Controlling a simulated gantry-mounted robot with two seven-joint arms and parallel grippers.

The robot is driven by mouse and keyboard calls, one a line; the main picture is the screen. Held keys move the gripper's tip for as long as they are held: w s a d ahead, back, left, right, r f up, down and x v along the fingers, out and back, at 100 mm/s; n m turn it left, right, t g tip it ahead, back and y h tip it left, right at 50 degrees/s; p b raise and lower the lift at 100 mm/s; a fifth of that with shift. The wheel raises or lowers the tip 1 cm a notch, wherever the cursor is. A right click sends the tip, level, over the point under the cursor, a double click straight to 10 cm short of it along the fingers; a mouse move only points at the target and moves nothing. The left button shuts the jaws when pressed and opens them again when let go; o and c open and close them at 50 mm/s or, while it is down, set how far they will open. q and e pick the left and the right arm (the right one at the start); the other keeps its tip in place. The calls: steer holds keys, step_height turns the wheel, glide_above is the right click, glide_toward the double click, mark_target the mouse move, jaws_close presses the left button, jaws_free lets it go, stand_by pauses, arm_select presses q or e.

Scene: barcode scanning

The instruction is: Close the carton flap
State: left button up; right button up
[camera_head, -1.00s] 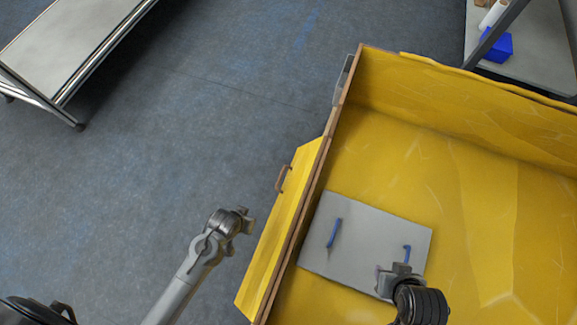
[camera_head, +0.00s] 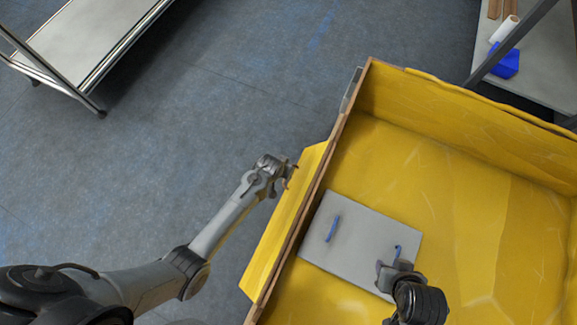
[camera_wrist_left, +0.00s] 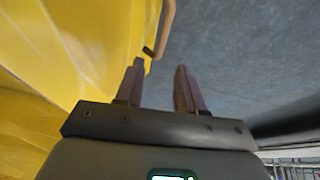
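The yellow carton (camera_head: 440,150) stands at the right of the head view, open at the top. Its flap (camera_head: 280,235) hangs outward along the left wall. A brown handle (camera_wrist_left: 167,25) on the flap shows just ahead of my left fingertips in the wrist view. My left gripper (camera_head: 289,176) is at the outer edge of the flap. Its fingers (camera_wrist_left: 158,85) are apart with nothing between them, and it hides most of the handle in the head view. My right gripper (camera_head: 384,272) is inside the carton, over the grey panel; its fingers are unclear.
A grey panel (camera_head: 350,240) with two blue handles (camera_head: 333,228) lies in the carton, partly under my right gripper. A metal cart (camera_head: 85,40) stands at upper left. The floor left of the carton is clear.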

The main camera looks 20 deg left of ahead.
arm_select(q)
steer(key=shift+b+x, duration=1.9)
steer(key=shift+x, duration=1.2)
jaws_close()
